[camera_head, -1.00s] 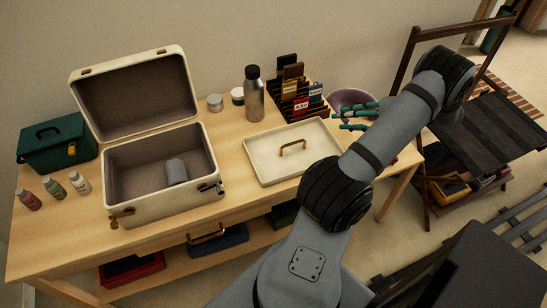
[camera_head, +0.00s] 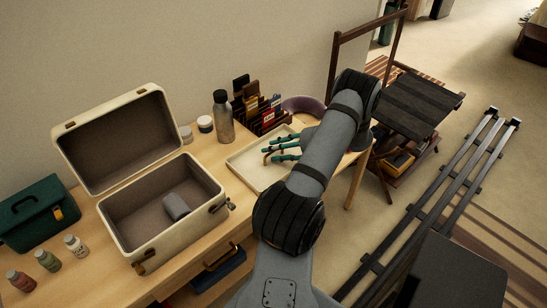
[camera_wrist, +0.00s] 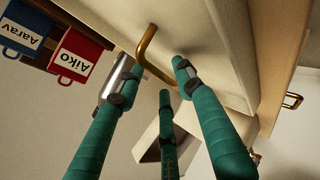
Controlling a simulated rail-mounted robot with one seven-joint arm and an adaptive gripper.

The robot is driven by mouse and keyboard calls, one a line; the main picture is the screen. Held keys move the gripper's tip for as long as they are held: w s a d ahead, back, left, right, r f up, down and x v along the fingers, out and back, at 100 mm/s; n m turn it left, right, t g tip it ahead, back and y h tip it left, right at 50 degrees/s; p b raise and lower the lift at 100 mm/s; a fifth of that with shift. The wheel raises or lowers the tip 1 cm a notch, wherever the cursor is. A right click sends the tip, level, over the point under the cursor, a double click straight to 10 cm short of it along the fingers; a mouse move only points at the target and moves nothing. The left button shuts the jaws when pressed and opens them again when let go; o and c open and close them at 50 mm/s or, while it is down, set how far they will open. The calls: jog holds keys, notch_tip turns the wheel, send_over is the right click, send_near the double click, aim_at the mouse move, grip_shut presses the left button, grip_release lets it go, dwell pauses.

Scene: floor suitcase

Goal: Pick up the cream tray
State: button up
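The cream tray (camera_head: 243,167) lies on the wooden table, right of the suitcase, with a brass handle in its middle. In the wrist view the tray (camera_wrist: 205,28) fills the upper middle, and its brass handle (camera_wrist: 147,52) stands out from it. My gripper (camera_head: 278,148) is over the tray at the handle, its green fingers partly covering it. The handle shows between and just beyond the tips. I see no clear grip on it. My arm hides the tray's right part.
An open cream suitcase (camera_head: 190,220) with a grey roll (camera_head: 175,206) inside stands left of the tray. A metal bottle (camera_head: 223,120), a rack of labelled cards (camera_head: 262,112) and a purple bowl (camera_head: 303,106) stand behind.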

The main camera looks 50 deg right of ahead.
jog(key=shift+c, duration=1.3)
grip_shut()
